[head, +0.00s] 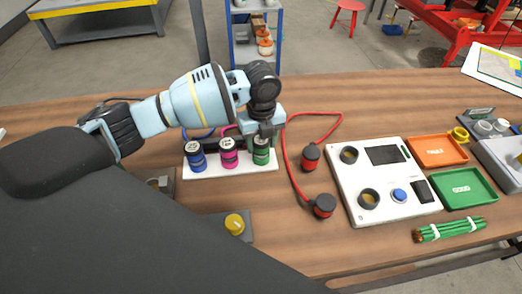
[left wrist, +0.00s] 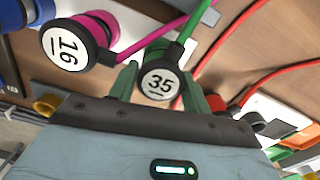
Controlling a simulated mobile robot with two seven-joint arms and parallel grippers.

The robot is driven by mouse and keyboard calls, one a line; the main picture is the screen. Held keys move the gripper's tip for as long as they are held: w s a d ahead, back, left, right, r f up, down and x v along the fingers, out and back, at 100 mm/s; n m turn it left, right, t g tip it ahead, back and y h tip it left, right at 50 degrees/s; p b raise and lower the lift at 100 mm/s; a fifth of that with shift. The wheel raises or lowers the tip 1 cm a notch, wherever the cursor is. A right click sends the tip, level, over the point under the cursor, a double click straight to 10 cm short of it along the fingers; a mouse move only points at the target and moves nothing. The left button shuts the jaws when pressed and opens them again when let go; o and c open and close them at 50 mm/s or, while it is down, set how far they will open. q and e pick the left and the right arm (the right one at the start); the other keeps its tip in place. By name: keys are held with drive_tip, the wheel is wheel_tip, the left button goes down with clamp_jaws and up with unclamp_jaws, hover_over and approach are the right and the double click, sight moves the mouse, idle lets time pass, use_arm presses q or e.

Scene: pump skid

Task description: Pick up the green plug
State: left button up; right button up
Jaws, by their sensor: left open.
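The green plug (head: 261,155) stands at the right end of a white rack (head: 240,172), next to a magenta plug (head: 229,155) and a blue plug (head: 196,158). My left gripper (head: 264,134) is directly above the green plug, pointing down. Whether the fingers touch the plug I cannot tell. The magenta plug's cap, marked 16 (left wrist: 66,44), is close beside the left finger. My right gripper is not in view.
A red cable with two red-and-black plugs (head: 310,158) lies right of the rack. Further right are a white panel (head: 350,190), an orange tray (head: 437,151), a green tray (head: 466,188) and a green cable bundle (head: 450,229). A yellow knob (head: 235,224) sits in front.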

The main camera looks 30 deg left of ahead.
use_arm(q)
drive_tip(key=shift+f, duration=0.7)
drive_tip(key=shift+c, duration=0.5)
drive_tip(key=c, duration=0.6)
drive_tip(key=shift+c, duration=0.2)
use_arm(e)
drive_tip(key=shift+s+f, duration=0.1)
use_arm(q)
drive_tip(key=shift+r, duration=0.1)
drive_tip(key=shift+r, duration=0.45)
drive_tip(key=r, duration=0.2)
drive_tip(key=shift+s+d+r, duration=0.25)
drive_tip(key=shift+s+r, duration=0.05)
drive_tip(key=shift+s, duration=0.1)
drive_tip(key=s+d+r+p, duration=0.1)
drive_tip(key=s+d, duration=0.6)
drive_tip(key=s, duration=0.6)
drive_tip(key=shift+d+r, duration=0.15)
drive_tip(key=shift+d, duration=0.1)
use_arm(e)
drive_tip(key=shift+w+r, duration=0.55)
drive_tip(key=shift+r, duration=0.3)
